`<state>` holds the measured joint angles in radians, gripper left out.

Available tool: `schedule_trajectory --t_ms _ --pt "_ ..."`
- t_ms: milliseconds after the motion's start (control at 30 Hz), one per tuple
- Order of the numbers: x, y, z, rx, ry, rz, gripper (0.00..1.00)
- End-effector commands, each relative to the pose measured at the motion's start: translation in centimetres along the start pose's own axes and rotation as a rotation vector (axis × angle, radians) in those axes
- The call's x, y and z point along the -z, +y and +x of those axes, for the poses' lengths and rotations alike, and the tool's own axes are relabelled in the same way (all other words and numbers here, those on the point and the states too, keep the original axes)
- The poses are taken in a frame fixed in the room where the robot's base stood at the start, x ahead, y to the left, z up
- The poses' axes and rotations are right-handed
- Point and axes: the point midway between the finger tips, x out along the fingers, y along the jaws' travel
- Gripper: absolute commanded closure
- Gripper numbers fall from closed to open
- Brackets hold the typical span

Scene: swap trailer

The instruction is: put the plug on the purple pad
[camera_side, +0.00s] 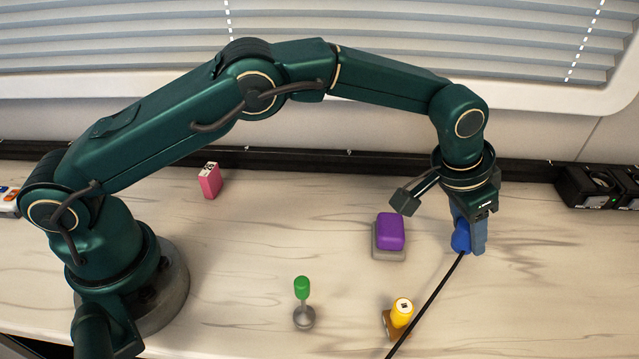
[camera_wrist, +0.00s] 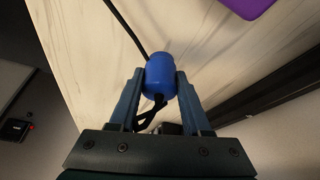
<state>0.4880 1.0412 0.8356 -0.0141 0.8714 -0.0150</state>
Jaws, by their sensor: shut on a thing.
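The plug is a blue rounded body (camera_side: 461,239) with a black cable that runs down to the front edge in the side view. My gripper (camera_side: 470,246) is shut on it, to the right of the purple pad. In the wrist view the blue plug (camera_wrist: 160,76) sits between the two fingers of my gripper (camera_wrist: 160,85). The purple pad (camera_side: 390,231) lies on a grey base on the table. A corner of the pad (camera_wrist: 247,6) shows at the top right of the wrist view. Whether the plug touches the table is hard to tell.
A yellow object (camera_side: 402,312) on a brown base stands front of the pad. A green-topped peg (camera_side: 302,288) stands to its left. A pink box (camera_side: 210,181) is farther back left. Black devices (camera_side: 590,187) sit at the right rear. Table (camera_side: 560,290) is clear at the right front.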

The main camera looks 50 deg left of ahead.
Motion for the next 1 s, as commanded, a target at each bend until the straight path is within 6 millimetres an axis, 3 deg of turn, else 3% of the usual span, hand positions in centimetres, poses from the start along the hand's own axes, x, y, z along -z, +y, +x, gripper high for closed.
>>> schedule_trajectory --t_ms 133,367,700,1000 --pt "0.9 0.0 -1.9 0.000 0.005 0.000 1.00" --pt "0.3 -2.3 -3.5 0.001 0.001 -0.004 1.00" --pt "-0.7 -8.3 -8.3 0.003 0.003 -0.006 1.00" --pt "-1.3 -10.2 -9.9 -0.009 -0.001 0.024 1.00"
